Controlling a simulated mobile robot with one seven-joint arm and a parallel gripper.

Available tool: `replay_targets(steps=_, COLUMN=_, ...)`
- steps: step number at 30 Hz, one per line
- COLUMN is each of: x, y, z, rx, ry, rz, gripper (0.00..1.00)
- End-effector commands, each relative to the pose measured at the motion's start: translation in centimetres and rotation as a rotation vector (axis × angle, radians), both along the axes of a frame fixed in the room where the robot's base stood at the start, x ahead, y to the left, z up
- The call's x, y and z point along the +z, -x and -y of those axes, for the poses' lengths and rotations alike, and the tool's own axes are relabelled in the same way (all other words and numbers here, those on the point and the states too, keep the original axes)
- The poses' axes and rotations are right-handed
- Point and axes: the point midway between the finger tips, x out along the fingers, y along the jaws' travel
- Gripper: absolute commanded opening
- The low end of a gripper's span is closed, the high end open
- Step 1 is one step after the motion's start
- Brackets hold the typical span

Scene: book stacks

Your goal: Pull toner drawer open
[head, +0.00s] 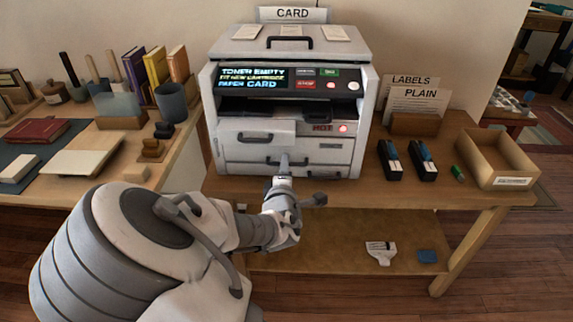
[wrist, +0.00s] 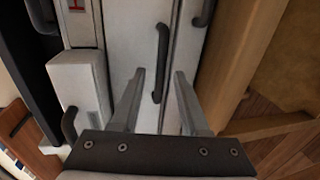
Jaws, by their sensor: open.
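The grey printer (head: 290,100) stands on the wooden table, its display showing a toner-empty message. A light panel with a dark handle (head: 258,136) stands out from its front at the upper left; it also shows in the wrist view (wrist: 78,90). Below it is a wide drawer front with a dark bar handle (head: 272,161), looking closed. No label tells me which drawer holds toner. My gripper (head: 284,162) is open in front of this wide drawer. In the wrist view my gripper (wrist: 159,82) has the lower end of the bar handle (wrist: 162,50) between its fingers, not visibly gripped.
Two dark cartridges with blue tops (head: 390,158) (head: 422,160) and an open cardboard box (head: 497,158) stand right of the printer. A red light glows beside a HOT label (head: 322,128). Another handle (wrist: 204,12) shows at the wrist view's top. A side table with books (head: 157,68) is left.

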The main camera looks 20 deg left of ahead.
Motion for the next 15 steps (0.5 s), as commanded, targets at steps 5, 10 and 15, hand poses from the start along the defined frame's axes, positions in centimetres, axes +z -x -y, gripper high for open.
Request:
replay_targets(steps=5, x=-0.04, y=0.12, z=-0.02, rx=0.0, ry=0.0, rz=0.0, gripper=0.45)
replay_targets(steps=10, x=-0.04, y=0.13, z=-0.02, rx=0.0, ry=0.0, rz=0.0, gripper=0.45)
replay_targets(steps=15, x=-0.05, y=0.12, z=-0.02, rx=0.0, ry=0.0, rz=0.0, gripper=0.29)
